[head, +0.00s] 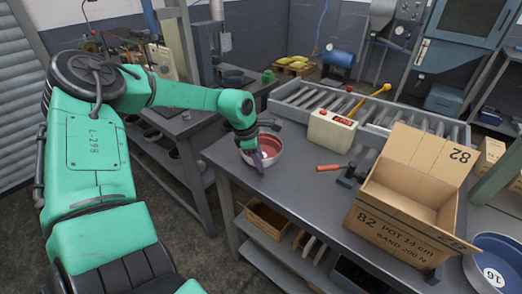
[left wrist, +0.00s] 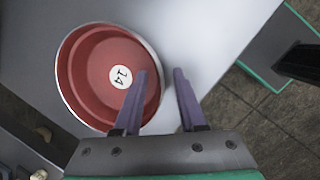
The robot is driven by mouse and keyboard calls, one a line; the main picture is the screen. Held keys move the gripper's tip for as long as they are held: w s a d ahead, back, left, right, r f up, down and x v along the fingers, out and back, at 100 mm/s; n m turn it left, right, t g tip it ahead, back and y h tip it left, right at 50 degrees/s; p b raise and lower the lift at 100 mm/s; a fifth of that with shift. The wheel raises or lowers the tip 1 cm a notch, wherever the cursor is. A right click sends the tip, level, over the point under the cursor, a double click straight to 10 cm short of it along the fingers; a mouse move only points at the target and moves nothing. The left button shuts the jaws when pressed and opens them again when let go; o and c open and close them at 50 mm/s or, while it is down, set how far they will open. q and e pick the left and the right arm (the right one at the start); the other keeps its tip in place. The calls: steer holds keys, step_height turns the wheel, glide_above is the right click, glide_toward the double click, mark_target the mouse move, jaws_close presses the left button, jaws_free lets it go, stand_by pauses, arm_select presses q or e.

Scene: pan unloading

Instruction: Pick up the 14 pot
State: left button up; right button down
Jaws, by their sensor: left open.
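The 14 pot (head: 273,146) is a round pan, red inside with a pale rim, standing near the left edge of the grey bench (head: 292,190). In the left wrist view the pot (left wrist: 90,72) shows a white label reading 14 on its inner floor. My left gripper (head: 257,157) is at the pot's near side, fingers pointing down. In the left wrist view the gripper (left wrist: 160,72) is open and empty, with one purple finger over the pot's inside and the other outside its rim. Whether a finger touches the wall I cannot tell. My right gripper is not in view.
An open cardboard box (head: 390,225) marked 82 stands on the bench at the right.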

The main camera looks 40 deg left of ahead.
arm_select(q)
steer(key=shift+w+f, duration=0.2)
steer(key=shift+f, duration=0.15)
steer(key=shift+s+d+r, duration=0.1)
jaws_close()
steer(key=shift+s, duration=0.1)
stand_by(1.0)
